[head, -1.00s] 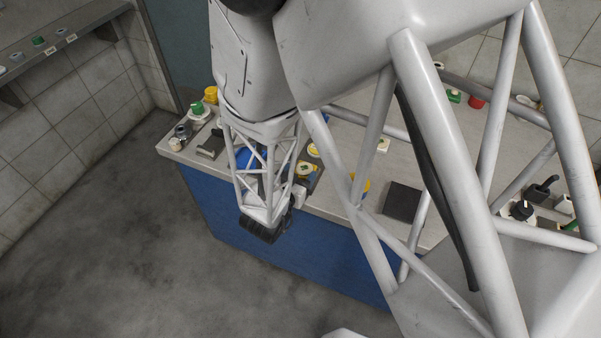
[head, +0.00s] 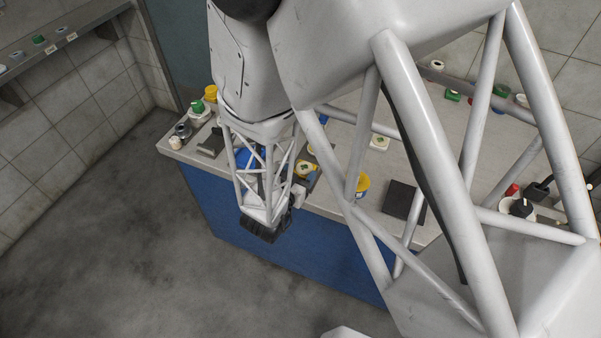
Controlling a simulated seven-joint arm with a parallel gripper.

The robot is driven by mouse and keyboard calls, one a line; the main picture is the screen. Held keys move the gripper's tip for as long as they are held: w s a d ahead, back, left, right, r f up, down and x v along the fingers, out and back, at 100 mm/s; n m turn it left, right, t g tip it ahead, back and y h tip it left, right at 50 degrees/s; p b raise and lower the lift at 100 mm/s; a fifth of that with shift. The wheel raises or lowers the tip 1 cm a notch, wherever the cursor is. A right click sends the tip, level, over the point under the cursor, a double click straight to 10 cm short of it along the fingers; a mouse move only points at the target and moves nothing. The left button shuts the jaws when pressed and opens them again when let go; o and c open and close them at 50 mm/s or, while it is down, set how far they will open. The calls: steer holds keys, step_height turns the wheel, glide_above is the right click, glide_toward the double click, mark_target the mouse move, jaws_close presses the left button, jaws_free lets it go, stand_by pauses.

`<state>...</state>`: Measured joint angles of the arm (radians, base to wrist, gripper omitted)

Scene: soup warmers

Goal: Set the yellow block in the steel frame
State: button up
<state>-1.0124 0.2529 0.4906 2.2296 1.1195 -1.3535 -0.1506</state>
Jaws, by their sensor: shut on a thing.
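My gripper (head: 265,228), a dark end below a white lattice link, hangs at the counter's front edge, over the blue front panel as seen from here. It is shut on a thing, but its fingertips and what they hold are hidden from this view. A yellow piece with a green mark (head: 305,170) lies in a dark holder near the counter's front edge, just right of my gripper's link. I cannot tell whether it is the yellow block. I cannot make out the steel frame for certain.
Jars and a grey stand (head: 212,144) fill the left end. Open floor (head: 130,260) lies in front.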

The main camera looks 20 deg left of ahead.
mark_target(300, 176)
steer(key=shift+s+d+f, duration=0.15)
steer(key=shift+f, duration=0.75)
steer(key=o, duration=0.9)
steer(key=shift+o, duration=1.1)
steer(key=shift+d, duration=0.15)
steer(key=shift+d+f, duration=0.1)
steer(key=shift+d, duration=0.05)
steer(key=shift+c, duration=0.3)
steer(key=shift+s, duration=0.15)
steer(key=shift+o, duration=0.3)
steer(key=shift+s+a+r, duration=0.1)
steer(key=shift+s+r, duration=0.05)
steer(key=shift+s, duration=0.25)
steer(key=shift+s+a+r, duration=0.1)
steer(key=shift+s, duration=0.3)
steer(key=s, duration=0.1)
steer(key=s+r, duration=0.1)
steer(key=s+a, duration=0.1)
steer(key=shift+s+r, duration=0.15)
steer(key=shift+s, duration=0.1)
steer(key=shift+s+a+r, duration=0.1)
steer(key=shift+s+r, duration=0.2)
steer(key=shift+s, duration=0.2)
steer(key=shift+s+a+r, duration=0.1)
steer(key=shift+s+r, duration=0.2)
steer(key=shift+s, duration=0.2)
